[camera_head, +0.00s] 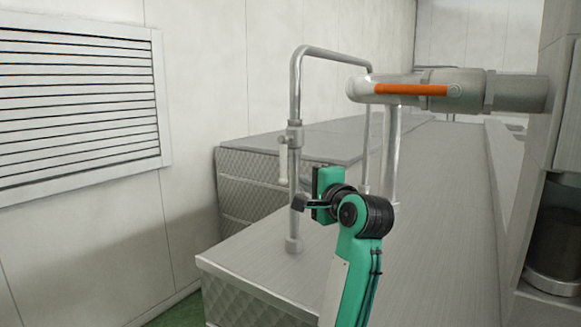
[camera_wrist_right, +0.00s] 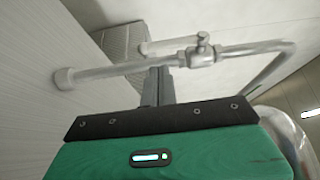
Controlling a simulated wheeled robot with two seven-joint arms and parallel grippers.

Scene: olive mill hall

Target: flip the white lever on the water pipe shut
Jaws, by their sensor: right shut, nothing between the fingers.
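The water pipe (camera_head: 295,185) is a grey metal tube that rises from the bench top and bends over to the right. Its valve (camera_head: 294,137) sits partway up, and it also shows in the right wrist view (camera_wrist_right: 203,52). The white lever (camera_head: 283,167) hangs down from the valve, beside and roughly along the pipe; the right wrist view shows it too (camera_wrist_right: 166,45). My right gripper (camera_head: 301,203) is shut and empty, close to the pipe below the lever's end. Its dark fingers (camera_wrist_right: 157,80) end near the pipe; I cannot tell whether they touch. My left gripper is out of view.
A thick grey pipe with an orange handle (camera_head: 410,90) runs across at upper right. The metal bench (camera_head: 430,240) has bare top around the water pipe's foot. A quilted metal block (camera_head: 245,190) stands behind, and a louvred vent (camera_head: 75,105) is on the left wall.

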